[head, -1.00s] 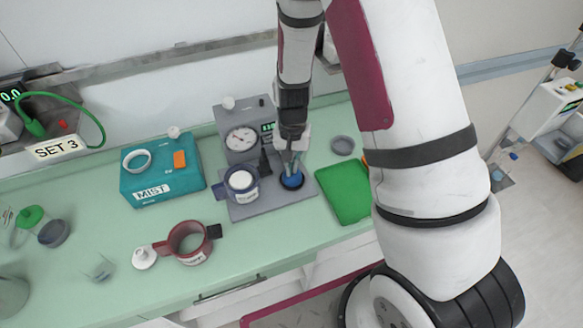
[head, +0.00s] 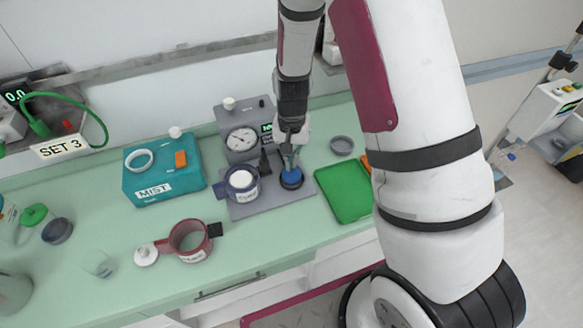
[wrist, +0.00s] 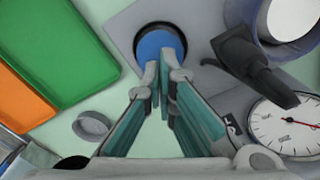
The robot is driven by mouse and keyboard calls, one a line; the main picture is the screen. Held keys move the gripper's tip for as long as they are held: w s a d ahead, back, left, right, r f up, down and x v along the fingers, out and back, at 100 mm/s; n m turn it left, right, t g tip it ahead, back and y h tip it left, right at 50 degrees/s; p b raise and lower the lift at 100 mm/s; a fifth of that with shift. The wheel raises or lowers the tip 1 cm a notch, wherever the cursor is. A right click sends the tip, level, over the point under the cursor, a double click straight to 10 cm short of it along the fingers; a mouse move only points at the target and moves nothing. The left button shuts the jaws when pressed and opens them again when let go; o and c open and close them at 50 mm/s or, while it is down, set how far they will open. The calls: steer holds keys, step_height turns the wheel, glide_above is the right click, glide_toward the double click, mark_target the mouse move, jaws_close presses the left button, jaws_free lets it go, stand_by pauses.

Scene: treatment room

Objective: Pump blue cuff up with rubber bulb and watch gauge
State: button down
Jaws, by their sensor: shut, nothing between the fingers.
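The blue rubber bulb (head: 292,178) sits in a dark ring on the grey base plate; it also shows in the wrist view (wrist: 158,45). My gripper (head: 288,160) is shut and empty, its fingertips (wrist: 162,68) at the bulb's near edge; I cannot tell whether they touch it. The blue cuff (head: 241,183), with a white cylinder inside, stands left of the bulb on the same plate. The gauge (head: 241,139) is on the grey box behind; in the wrist view its dial (wrist: 285,125) shows a red needle. The small green display beside it is partly hidden by my arm.
A red cuff (head: 188,241) lies in front on the counter. A teal MIST box (head: 160,185) stands left, a green tray (head: 343,192) right of the plate. A round grey dish (head: 342,145) is behind the tray.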

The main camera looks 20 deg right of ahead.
steer(key=shift+f+b, duration=0.3)
steer(key=shift+f, duration=0.85)
steer(key=shift+r+p, duration=0.4)
steer(key=shift+r, duration=0.75)
stand_by(0.4)
stand_by(1.2)
stand_by(0.9)
step_height(320, 180, up, 7)
steer(key=p, duration=0.2)
stand_by(0.5)
